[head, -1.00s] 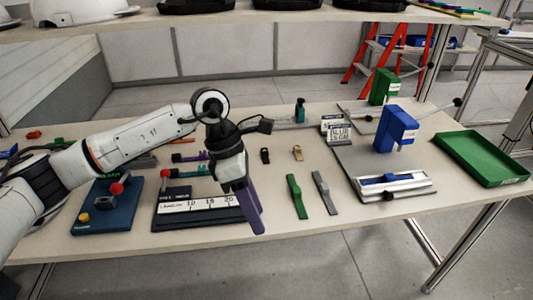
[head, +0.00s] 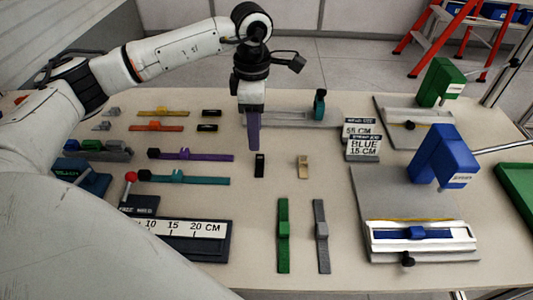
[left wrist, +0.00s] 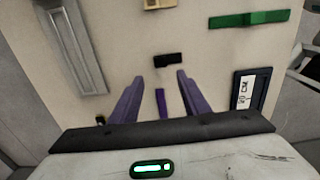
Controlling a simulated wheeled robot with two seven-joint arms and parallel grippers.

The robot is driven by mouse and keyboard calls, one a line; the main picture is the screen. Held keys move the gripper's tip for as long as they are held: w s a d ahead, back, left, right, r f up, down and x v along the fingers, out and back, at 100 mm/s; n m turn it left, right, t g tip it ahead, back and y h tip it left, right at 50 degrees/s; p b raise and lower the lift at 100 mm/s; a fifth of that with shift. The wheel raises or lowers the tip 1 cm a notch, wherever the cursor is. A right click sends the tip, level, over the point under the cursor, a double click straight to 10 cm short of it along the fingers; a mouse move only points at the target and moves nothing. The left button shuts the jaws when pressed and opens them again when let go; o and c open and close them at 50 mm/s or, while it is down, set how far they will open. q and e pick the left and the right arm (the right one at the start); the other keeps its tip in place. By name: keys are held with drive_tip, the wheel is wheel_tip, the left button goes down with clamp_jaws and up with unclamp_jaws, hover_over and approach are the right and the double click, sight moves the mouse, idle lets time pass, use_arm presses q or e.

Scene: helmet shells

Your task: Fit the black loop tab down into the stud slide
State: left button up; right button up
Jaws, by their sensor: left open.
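The black loop tab (head: 260,166) lies on the table just in front of my left gripper (head: 253,146), beside a tan loop piece (head: 303,167). In the left wrist view the black tab (left wrist: 168,60) lies just beyond my two purple fingertips (left wrist: 159,77). The fingers are apart with nothing held between them. A long grey slotted track (head: 290,116) lies at the back with a teal piece at its right end; I cannot tell for sure whether it is the stud slide. My right gripper is not in view.
Green (head: 283,236) and grey (head: 321,236) straps lie in front. Purple (head: 200,156) and teal (head: 188,179) straps lie left. A blue press (head: 443,158) stands right, behind a white holder (head: 380,238) with a blue strap. Small signs (head: 361,145) stand nearby.

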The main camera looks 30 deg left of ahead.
sight(256, 157)
use_arm(q)
drive_tip(key=shift+s+f+p, duration=0.1)
drive_tip(key=shift+f+p, duration=0.4)
drive_tip(key=shift+f, duration=3.3)
clamp_jaws()
